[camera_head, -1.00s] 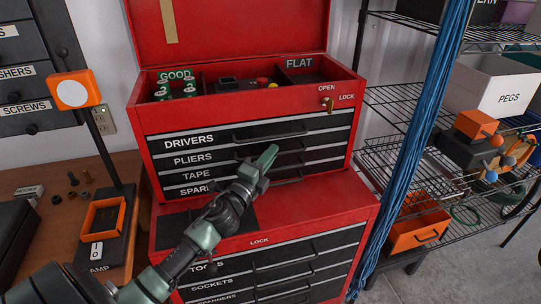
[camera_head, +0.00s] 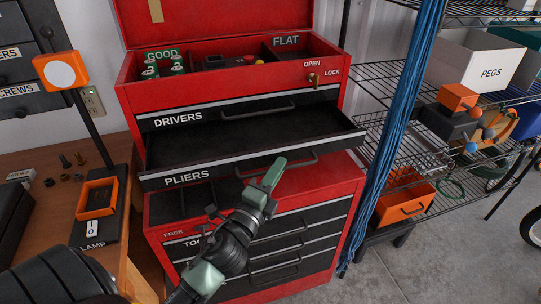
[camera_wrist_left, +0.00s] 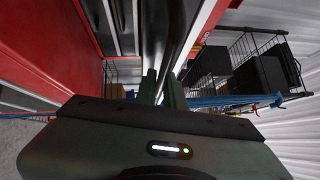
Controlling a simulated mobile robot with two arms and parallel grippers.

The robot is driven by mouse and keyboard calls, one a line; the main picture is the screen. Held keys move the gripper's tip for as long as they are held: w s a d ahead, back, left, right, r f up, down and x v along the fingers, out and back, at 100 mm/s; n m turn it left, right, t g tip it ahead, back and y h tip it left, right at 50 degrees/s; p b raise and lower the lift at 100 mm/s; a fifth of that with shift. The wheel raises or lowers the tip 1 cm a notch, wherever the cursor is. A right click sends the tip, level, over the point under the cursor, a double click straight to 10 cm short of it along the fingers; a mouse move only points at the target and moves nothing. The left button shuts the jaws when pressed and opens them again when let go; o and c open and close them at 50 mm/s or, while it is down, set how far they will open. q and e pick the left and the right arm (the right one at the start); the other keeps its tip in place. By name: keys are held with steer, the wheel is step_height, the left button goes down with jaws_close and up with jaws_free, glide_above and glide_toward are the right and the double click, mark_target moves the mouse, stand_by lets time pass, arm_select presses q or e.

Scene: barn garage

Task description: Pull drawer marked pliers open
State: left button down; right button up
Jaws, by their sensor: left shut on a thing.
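The pliers drawer (camera_head: 186,178) in the red tool chest (camera_head: 131,107) is pulled well out. Its dark interior (camera_head: 240,140) looks empty. My left gripper (camera_head: 273,170) is at the middle of the drawer's black bar handle (camera_head: 303,160), shut on it. The fingers hide part of the handle. In the left wrist view the two green fingers (camera_wrist_left: 161,88) are close together on a dark bar (camera_wrist_left: 182,35). The drivers drawer (camera_head: 178,119) above is shut. My right gripper is not in view.
The open drawer overhangs the lower red cabinet (camera_head: 340,180). A blue cable bundle (camera_head: 400,130) hangs just right of the chest, before a wire shelf (camera_head: 420,155) with bins. A wooden bench (camera_head: 60,165) with a lamp stands at left.

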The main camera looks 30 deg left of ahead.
arm_select(q)
steer(key=shift+s+d, duration=0.85)
steer(key=shift+d, duration=0.1)
steer(key=shift+f, duration=0.1)
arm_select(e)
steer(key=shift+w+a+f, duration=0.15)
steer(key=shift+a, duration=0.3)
arm_select(q)
steer(key=c, duration=1.5)
jaws_free()
